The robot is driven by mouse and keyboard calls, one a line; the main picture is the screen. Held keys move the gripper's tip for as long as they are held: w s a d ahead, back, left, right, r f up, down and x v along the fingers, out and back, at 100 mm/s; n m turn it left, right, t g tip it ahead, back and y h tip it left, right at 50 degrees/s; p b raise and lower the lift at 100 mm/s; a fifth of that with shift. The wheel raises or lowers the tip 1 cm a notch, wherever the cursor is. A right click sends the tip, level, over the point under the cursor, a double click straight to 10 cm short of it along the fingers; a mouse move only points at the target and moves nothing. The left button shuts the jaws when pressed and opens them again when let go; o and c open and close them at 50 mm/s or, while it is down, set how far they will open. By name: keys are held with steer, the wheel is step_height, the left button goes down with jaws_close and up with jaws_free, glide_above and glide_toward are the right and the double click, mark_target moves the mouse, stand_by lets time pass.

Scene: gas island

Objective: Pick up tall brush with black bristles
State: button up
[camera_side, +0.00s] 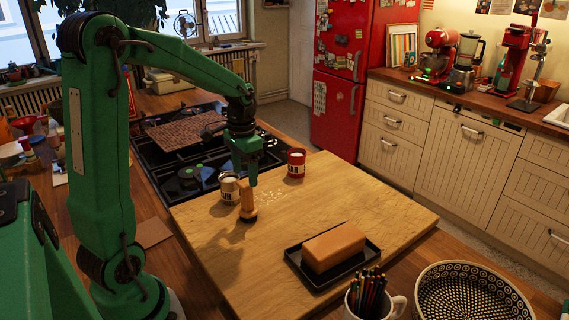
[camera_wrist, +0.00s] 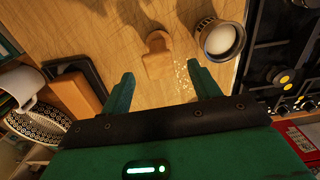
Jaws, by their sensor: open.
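The brush (camera_side: 247,201) stands upright on the wooden board, with a tall light-wood handle and a wider foot. In the wrist view the brush (camera_wrist: 157,57) shows just beyond the gap between the fingertips. My gripper (camera_side: 247,177) is open and points down at the top of the handle. In the wrist view its two green fingers (camera_wrist: 162,76) are spread apart with nothing held between them. Whether a finger touches the handle cannot be told.
Pale crumbs (camera_side: 268,198) lie beside the brush. A brown block (camera_side: 333,247) rests on a black tray (camera_side: 351,274) in front. The board's (camera_side: 390,210) right side is clear.

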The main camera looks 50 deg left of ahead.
mark_target(246, 182)
steer(key=shift+f, duration=2.6)
steer(key=c, duration=1.1)
